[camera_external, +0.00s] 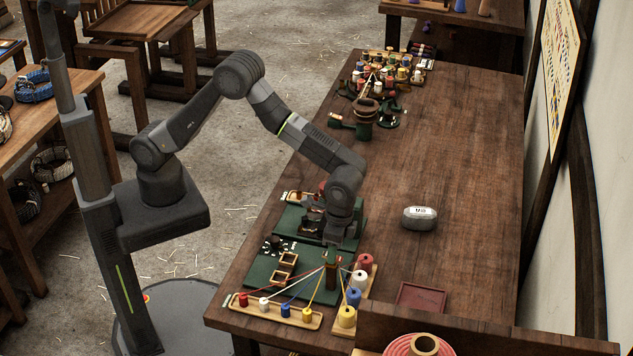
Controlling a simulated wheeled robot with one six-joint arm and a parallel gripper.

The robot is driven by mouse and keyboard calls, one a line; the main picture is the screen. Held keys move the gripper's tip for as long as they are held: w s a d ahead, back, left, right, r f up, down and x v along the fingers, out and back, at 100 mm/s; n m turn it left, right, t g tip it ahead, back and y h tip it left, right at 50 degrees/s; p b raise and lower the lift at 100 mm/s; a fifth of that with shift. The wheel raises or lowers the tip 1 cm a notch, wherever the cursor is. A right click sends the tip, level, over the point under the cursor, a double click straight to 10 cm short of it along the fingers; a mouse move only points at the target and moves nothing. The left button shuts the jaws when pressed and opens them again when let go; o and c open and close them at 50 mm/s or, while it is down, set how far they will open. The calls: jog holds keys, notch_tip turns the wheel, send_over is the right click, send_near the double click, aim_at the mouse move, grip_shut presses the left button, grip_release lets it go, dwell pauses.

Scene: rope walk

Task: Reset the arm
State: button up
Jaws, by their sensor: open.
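My arm reaches from the left over the wooden table (445,160). My gripper (331,250) points down at the near left part of the table, above a dark green board (303,262). It is open, and I see nothing held in it. The fingertips are small and partly lost against the dark parts below, so I cannot tell whether they touch anything. A small wooden post (331,272) stands close under the gripper, with coloured strands running to it.
A wooden rail (275,310) with coloured spools lies at the front edge. Larger spools (353,297) stand right of the board. A pale labelled object (419,218) and a dark red tray (420,298) lie further right. More spools (385,75) crowd the far left. The table's middle right is clear.

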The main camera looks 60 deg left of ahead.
notch_tip(320, 180, up, 12)
jog(key=b, duration=0.2)
notch_tip(320, 180, down, 14)
jog(key=shift+s+a+r+p, duration=0.1)
jog(key=shift+a+r+p, duration=0.05)
jog(key=shift+p, duration=1)
jog(key=shift+b, duration=0.65)
jog(key=shift+s+a+t+h+b, duration=0.2)
jog(key=shift+t+h+b, duration=0.5)
jog(key=shift+b, duration=0.15)
jog(key=b, duration=0.2)
jog(key=t+h+b, duration=0.1)
jog(key=b, duration=0.1)
jog(key=t+h+b, duration=0.1)
jog(key=b, duration=0.1)
jog(key=shift+s+a, duration=0.3)
jog(key=shift+s, duration=0.05)
notch_tip(320, 180, up, 14)
jog(key=g+y+p, duration=0.1)
jog(key=p, duration=0.2)
jog(key=shift+s+a+f, duration=0.25)
jog(key=shift+s+a, duration=0.2)
